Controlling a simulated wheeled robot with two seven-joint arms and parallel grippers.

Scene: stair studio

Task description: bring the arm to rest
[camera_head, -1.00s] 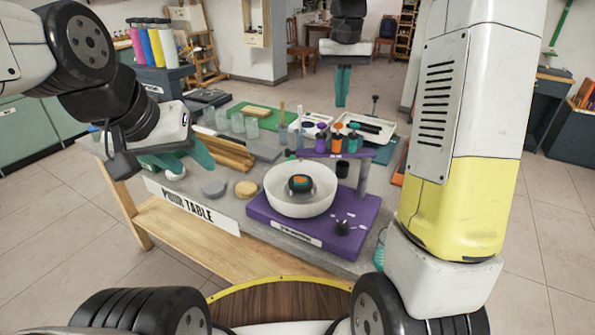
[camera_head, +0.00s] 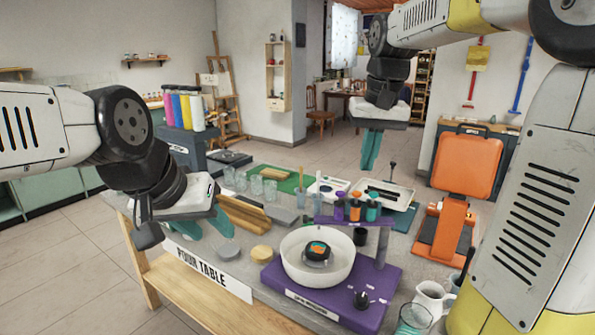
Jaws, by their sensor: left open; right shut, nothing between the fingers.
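My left gripper (camera_head: 208,228) is at the left, above the near left part of the table (camera_head: 190,262). Its teal fingers are apart and hold nothing. My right gripper (camera_head: 370,150) hangs in the air above the far right part of the table, teal fingers pointing down. Its fingers are together with nothing between them. Both arms are clear of the white bowl (camera_head: 290,262), which sits on the purple stand (camera_head: 345,305) with a dark round object (camera_head: 317,251) inside it.
Bottles with orange and purple tops (camera_head: 355,210) stand on the purple shelf. Glass jars (camera_head: 256,185), a green mat (camera_head: 287,181) and a white tray (camera_head: 384,195) lie further back. A white pitcher (camera_head: 432,300) is at the near right. An orange chair-like piece (camera_head: 467,165) stands beyond.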

